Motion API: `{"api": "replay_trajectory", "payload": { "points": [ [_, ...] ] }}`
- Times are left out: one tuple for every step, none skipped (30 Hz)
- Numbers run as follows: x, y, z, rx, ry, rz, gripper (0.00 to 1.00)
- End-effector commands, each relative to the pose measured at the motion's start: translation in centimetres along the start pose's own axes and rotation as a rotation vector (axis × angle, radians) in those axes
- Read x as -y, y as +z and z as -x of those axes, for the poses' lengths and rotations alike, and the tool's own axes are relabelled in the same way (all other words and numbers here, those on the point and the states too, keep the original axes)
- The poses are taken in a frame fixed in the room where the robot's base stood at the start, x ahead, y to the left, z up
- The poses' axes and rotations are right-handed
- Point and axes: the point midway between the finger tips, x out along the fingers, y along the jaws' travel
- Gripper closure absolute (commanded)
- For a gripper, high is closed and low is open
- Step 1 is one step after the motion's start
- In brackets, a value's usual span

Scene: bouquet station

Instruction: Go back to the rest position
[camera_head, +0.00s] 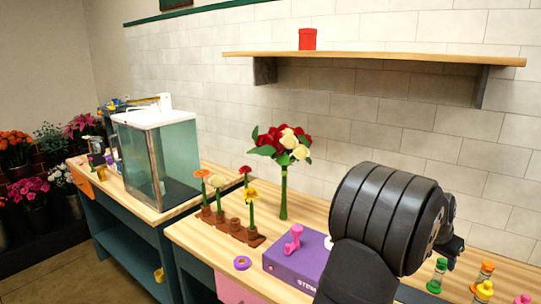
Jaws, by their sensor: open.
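My black arm fills the lower right of the head view, its large ribbed link in front of the bench. A dark part of my gripper (454,246) shows just past the link's right edge. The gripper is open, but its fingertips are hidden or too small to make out. I see nothing held in it.
The wooden bench (335,209) holds a bouquet (283,143), a brown flower rack (233,229), a purple box (290,262) with a pink piece on it, and several coloured pegs at right. A glass tank (172,158) stands left.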

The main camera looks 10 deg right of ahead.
Motion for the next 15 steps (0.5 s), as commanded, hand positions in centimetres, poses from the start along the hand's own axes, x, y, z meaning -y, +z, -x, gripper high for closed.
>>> {"api": "replay_trajectory", "payload": {
  "points": [
    [0.0, -0.1, -1.0, 0.0, 0.0, 0.0, 0.49],
    [0.0, 0.0, -1.6, 0.001, 0.0, 0.0, 0.49],
    [0.0, 0.0, -2.4, 0.0, 0.0, 0.0, 0.49],
    [0.0, 0.0, -3.0, 0.0, 0.0, 0.0, 0.49],
    [0.0, 0.0, -3.6, 0.001, 0.0, 0.0, 0.49],
    [0.0, 0.0, -4.3, 0.001, 0.0, 0.0, 0.49],
    [0.0, 0.0, -5.0, 0.0, 0.0, 0.0, 0.49],
    [0.0, 0.0, -5.5, 0.0, 0.0, 0.0, 0.49],
    [0.0, -0.1, -6.2, -0.001, 0.0, 0.0, 0.49],
    [0.0, -0.1, -6.8, 0.0, 0.0, 0.0, 0.49],
    [0.0, -0.1, -7.4, 0.0, 0.0, 0.0, 0.49],
    [0.0, 0.0, -8.1, 0.0, 0.0, 0.0, 0.49],
    [0.0, 0.1, -8.7, 0.001, 0.0, 0.0, 0.49],
    [0.0, -0.5, -7.5, -0.008, -0.002, -0.001, 0.49],
    [0.0, -1.0, -6.6, -0.009, -0.002, -0.002, 0.49]
  ]
}}
